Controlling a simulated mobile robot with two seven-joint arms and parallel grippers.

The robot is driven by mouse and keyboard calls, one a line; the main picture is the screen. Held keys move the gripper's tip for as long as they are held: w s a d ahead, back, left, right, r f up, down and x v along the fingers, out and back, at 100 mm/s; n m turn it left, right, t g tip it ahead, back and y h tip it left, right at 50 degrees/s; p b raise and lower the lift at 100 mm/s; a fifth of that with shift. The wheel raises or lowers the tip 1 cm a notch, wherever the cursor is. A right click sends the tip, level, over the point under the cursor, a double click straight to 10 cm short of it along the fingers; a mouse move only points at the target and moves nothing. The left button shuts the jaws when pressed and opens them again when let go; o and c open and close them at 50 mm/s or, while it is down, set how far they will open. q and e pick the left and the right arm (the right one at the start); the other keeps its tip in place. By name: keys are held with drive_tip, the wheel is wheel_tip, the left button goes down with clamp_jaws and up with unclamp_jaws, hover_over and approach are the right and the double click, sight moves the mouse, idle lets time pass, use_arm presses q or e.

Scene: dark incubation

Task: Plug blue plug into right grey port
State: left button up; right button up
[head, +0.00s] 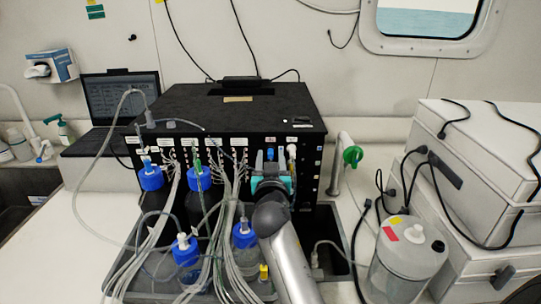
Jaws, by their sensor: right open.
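The black box (232,106) has a front panel with rows of small ports and tubes. A small blue piece, which looks like the blue plug (270,154), shows on the panel's right part, just above my right gripper. My right gripper (271,170) is open, close in front of the panel, and hides the ports behind it. I cannot tell whether its fingers touch the blue piece. A pale grey-white fitting (292,152) shows to the right of the gripper; I cannot tell whether it is the right grey port. My left gripper is out of view.
Several blue-capped bottles (187,259) with grey tubes stand in a grey tray left of my right arm. A tap with a green handle (352,156), a clear canister (405,262) and white cases (480,170) are on the right. A laptop (120,98) stands left.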

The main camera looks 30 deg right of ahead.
idle(0.4)
clamp_jaws()
drive_tip(key=shift+s+a, duration=0.15)
idle(1.3)
drive_tip(key=shift+p+v, duration=0.3)
drive_tip(key=shift+v, duration=2.55)
